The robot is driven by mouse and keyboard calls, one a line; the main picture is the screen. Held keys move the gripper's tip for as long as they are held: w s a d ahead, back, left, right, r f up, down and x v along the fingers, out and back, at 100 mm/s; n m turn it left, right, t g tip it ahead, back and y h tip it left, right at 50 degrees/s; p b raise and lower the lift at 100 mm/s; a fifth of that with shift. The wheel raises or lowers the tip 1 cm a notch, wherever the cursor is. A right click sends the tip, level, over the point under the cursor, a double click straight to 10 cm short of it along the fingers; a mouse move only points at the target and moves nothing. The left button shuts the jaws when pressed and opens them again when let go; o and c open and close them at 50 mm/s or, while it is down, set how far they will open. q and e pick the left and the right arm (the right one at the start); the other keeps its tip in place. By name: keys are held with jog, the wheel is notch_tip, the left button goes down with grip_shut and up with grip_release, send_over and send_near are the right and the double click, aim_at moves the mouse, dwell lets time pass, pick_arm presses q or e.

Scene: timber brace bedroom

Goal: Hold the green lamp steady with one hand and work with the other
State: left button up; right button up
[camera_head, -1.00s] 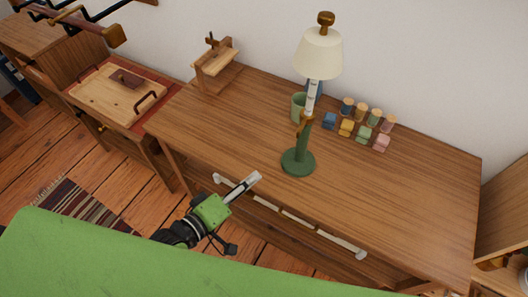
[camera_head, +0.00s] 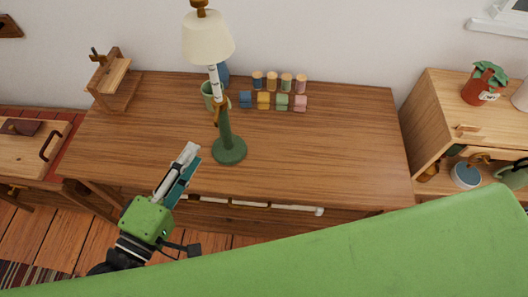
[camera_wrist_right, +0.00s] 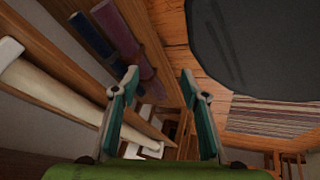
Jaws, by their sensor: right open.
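The green lamp (camera_head: 229,150) stands upright on the wooden desk, with a round green base, green stem, white upper pole and cream shade. My left gripper (camera_head: 186,168) is in the head view, just left of the lamp base and over the desk's front part. It looks apart from the lamp. Its white fingers and teal pad overlap in this view, so I cannot tell whether it is open. My right gripper (camera_wrist_right: 160,85) is open and empty in the right wrist view, with its two teal-padded fingers spread. The lamp does not show in that view.
A green mug (camera_head: 209,97) stands close behind the lamp. Several coloured blocks (camera_head: 264,101) and small jars stand at the back. A wooden stand (camera_head: 113,80) is at the back left. The desk (camera_head: 340,140) is clear on the right. A cabinet (camera_head: 430,110) stands beyond it.

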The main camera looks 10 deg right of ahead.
aim_at(229, 129)
jog(key=w+a+r+n+t+y, duration=0.2)
jog(key=w+a+r+n+y, duration=0.15)
jog(key=a+r, duration=0.45)
jog(key=w+a+r+n+t+y, duration=0.2)
jog(key=a+r+n, duration=0.35)
jog(key=r, duration=0.45)
jog(key=w+a+r+n+t+y, duration=0.2)
jog(key=w+a+r+n, duration=0.1)
jog(key=a+r, duration=0.55)
jog(key=w+d+r+n+t, duration=0.1)
jog(key=w+d+r+n, duration=0.1)
jog(key=w+d+r, duration=0.1)
jog(key=w+d+r+n+t, duration=0.1)
jog(key=w+d+r+n, duration=0.2)
jog(key=r, duration=0.3)
jog(key=w+d+r+n+t+y, duration=0.1)
jog(key=w+d+r+n, duration=0.1)
jog(key=w+d+r, duration=0.1)
jog(key=shift+w+r+n, duration=0.2)
jog(key=shift+w+r, duration=0.05)
jog(key=shift+r, duration=0.35)
jog(key=shift+w+r+n, duration=0.2)
jog(key=shift+r, duration=0.4)
jog(key=w+d+r+n, duration=0.35)
jog(key=d+n, duration=0.45)
jog(key=n, duration=0.6)
jog(key=shift+g, duration=0.3)
jog(key=x, duration=1.2)
jog(key=shift+a+r, duration=0.2)
jog(key=shift+a, duration=0.25)
